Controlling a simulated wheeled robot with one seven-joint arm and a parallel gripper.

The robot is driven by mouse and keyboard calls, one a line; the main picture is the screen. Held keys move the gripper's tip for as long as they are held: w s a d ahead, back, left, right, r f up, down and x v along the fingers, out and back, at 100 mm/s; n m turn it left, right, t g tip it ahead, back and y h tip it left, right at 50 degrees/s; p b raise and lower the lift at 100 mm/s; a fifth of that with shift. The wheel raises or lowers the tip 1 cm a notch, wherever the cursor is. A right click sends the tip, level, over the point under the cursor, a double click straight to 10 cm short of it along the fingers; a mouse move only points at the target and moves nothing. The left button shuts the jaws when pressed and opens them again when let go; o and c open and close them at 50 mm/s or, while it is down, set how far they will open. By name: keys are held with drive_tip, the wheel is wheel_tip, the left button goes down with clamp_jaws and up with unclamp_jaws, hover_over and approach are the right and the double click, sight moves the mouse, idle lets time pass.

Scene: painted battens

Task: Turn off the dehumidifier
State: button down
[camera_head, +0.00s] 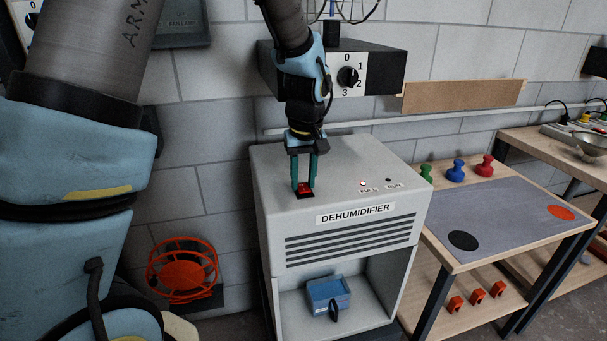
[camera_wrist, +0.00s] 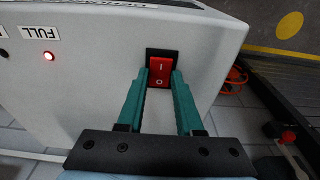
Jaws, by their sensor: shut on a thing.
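The dehumidifier (camera_head: 355,213) is a pale grey cabinet with a name label and dark vent slots on its front. On its top is a red rocker switch (camera_head: 305,188), marked I and O; it also shows in the wrist view (camera_wrist: 159,75). My gripper (camera_head: 304,184) points down with its teal fingers on either side of the switch, shut on it. I cannot tell which side of the rocker is pressed. The FULL lamp (camera_wrist: 49,57) glows red. The RUN lamp (camera_head: 388,180) looks dark.
A blue container (camera_head: 326,291) sits in the lower bay. A black box with a numbered dial (camera_head: 347,77) is on the wall behind. A table (camera_head: 490,215) with colored knobs stands right.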

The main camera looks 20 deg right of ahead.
sight(304, 191)
drive_tip(key=c, duration=0.6)
unclamp_jaws()
drive_tip(key=shift+o, duration=0.2)
wheel_tip(304, 191, up, 11)
drive_tip(key=s+b, duration=0.1)
drive_tip(key=b, duration=0.1)
drive_tip(key=shift+s+f+b, duration=0.15)
drive_tip(key=shift+b, duration=0.25)
drive_tip(key=shift+a, duration=0.1)
drive_tip(key=w+a+f, duration=0.1)
drive_tip(key=a+f, duration=0.2)
drive_tip(key=a, duration=0.4)
drive_tip(key=w+a+f, duration=0.2)
drive_tip(key=a, duration=0.6)
drive_tip(key=s+a+f, duration=0.3)
drive_tip(key=a, duration=0.4)
drive_tip(key=s+a+f, duration=0.3)
drive_tip(key=a, duration=0.5)
